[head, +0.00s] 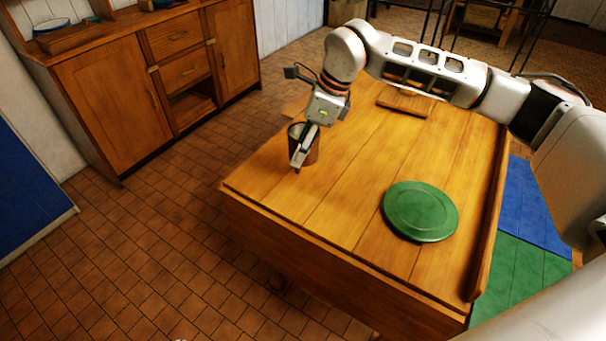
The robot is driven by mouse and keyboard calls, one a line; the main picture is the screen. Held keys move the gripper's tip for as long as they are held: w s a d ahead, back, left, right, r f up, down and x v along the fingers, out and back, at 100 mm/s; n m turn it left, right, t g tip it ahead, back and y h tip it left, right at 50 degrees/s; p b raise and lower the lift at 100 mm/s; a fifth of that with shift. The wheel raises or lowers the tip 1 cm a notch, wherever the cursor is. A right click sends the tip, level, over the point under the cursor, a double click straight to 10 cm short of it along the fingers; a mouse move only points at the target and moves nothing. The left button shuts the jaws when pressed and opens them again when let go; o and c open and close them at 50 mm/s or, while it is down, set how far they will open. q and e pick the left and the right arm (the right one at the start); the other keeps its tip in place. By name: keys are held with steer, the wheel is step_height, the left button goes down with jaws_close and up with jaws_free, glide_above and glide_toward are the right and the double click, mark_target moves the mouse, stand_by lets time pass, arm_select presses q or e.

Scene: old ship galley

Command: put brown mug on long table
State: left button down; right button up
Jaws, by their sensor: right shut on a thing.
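The brown mug (313,154) is upright at the left side of the long wooden table (350,215), near its left edge. My right gripper (299,160) reaches down from above and is shut on the mug's wall, with one finger showing on the near outer side. The gripper hides part of the mug's rim. The mug's base looks to be at the tabletop, but I cannot tell whether it touches. My left gripper is not in view.
A green plate (420,211) lies on the table's right half. A wooden board (405,101) lies at the table's far end, below my right arm. A wooden cabinet (112,103) stands at the left across the tiled floor. The table's middle is clear.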

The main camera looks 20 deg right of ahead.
step_height(320, 180, down, 9)
steer(key=shift+f, duration=0.1)
stand_by(0.4)
steer(key=shift+f, duration=0.2)
steer(key=o, duration=1.6)
steer(key=shift+c, duration=0.2)
steer(key=v, duration=1.2)
steer(key=shift+r, duration=0.15)
